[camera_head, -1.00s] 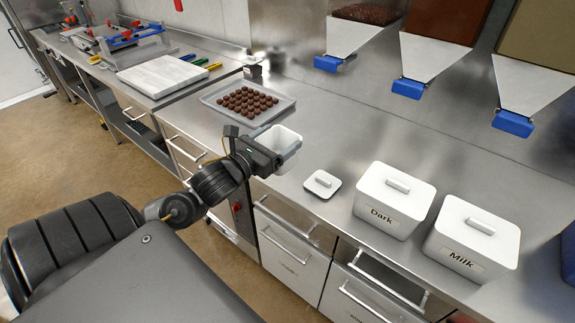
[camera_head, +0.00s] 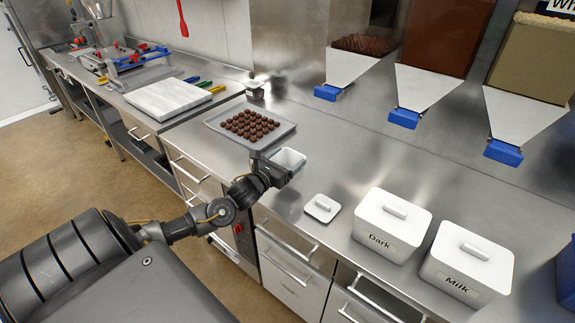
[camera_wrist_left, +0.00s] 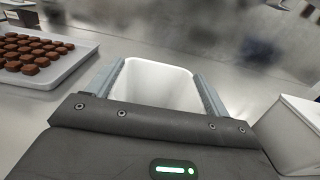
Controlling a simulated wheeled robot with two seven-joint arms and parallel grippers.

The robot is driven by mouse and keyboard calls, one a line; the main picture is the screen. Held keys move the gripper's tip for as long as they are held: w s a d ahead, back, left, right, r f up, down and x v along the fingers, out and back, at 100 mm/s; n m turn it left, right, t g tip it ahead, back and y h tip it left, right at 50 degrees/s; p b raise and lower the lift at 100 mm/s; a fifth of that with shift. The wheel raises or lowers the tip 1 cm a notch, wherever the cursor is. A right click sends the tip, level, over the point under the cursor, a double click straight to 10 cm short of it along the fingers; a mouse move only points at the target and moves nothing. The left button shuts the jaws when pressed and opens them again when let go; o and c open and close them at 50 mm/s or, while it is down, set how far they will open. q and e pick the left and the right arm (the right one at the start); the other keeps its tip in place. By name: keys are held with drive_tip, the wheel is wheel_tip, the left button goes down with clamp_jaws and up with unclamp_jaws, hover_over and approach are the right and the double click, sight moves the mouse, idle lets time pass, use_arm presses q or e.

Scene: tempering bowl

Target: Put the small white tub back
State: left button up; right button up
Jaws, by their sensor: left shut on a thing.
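The small white tub (camera_head: 290,158) is open-topped and looks empty. My left gripper (camera_head: 284,163) is shut on it, above or at the steel counter between the chocolate tray and the loose lid. In the left wrist view the tub (camera_wrist_left: 160,84) sits between the two grey fingers of the gripper (camera_wrist_left: 158,92), one on each side. I cannot tell whether its base touches the counter. A small white lid with a handle (camera_head: 322,208) lies on the counter to the right of the tub. My right gripper is not in view.
A tray of chocolates (camera_head: 285,130) lies behind and left of the tub. White lidded tubs marked Dark (camera_head: 391,225) and Milk (camera_head: 467,262) stand to the right. Hoppers with blue outlets (camera_head: 404,118) hang above. The counter behind the small lid is clear.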

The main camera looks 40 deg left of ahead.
sight(294, 162)
use_arm(q)
drive_tip(key=shift+w+a+f, duration=0.1)
drive_tip(key=shift+w+f, duration=0.2)
drive_tip(key=shift+f, duration=0.1)
wheel_tip(294, 162, down, 3)
drive_tip(key=shift+w, duration=0.15)
drive_tip(key=shift+a+f, duration=0.1)
drive_tip(key=shift+f, duration=0.05)
drive_tip(key=shift+f, duration=0.2)
drive_tip(key=o, duration=1.2)
drive_tip(key=shift+r, duration=0.2)
